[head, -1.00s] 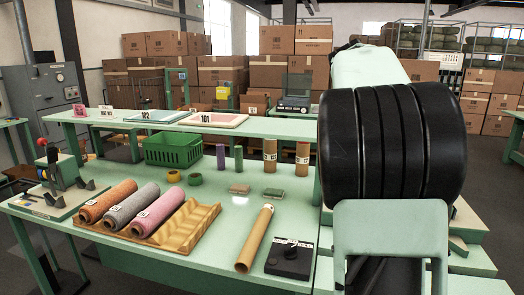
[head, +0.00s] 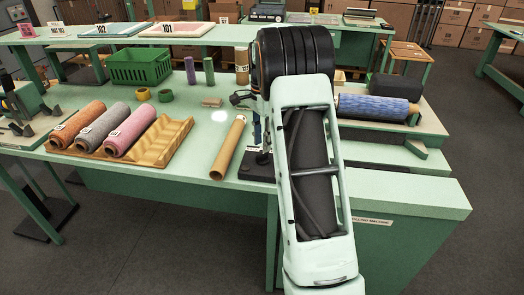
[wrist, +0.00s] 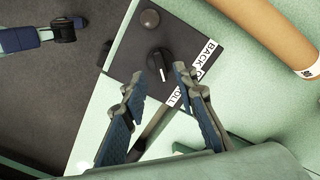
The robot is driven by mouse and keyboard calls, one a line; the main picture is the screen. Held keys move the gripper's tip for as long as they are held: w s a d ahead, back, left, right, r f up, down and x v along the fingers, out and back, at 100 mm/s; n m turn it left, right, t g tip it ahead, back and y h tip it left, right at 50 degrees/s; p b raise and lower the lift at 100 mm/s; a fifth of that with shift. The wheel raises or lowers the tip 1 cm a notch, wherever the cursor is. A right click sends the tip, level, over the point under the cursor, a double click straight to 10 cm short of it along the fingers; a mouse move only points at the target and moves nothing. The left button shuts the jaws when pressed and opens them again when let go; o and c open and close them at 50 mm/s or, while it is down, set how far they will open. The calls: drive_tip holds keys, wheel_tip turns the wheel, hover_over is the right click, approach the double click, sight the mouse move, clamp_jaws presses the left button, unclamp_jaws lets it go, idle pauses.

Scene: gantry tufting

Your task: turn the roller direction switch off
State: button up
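The roller direction switch is a black rotary knob (wrist: 160,65) with a white pointer line. It sits on a dark box (wrist: 185,30) with white labels reading "BACK" and "ROLL"; a round dark button (wrist: 150,18) is beside the knob. In the head view the box (head: 256,168) shows only partly, behind my arm, on the green table. My gripper (wrist: 157,82) is open and empty, its two fingertips at either side of the knob's near end in the picture. I cannot tell whether they touch it. In the head view my arm mostly hides the gripper.
A cardboard tube (head: 228,148) lies just left of the box. Orange, grey and pink rolls lie on a wooden rack (head: 172,140) farther left. A blue roll (head: 375,107) rests on the machine at right. A green crate (head: 140,67) stands behind.

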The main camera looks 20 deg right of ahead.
sight(262, 154)
drive_tip(key=shift+f, duration=2.2)
drive_tip(key=shift+c, duration=0.3)
clamp_jaws()
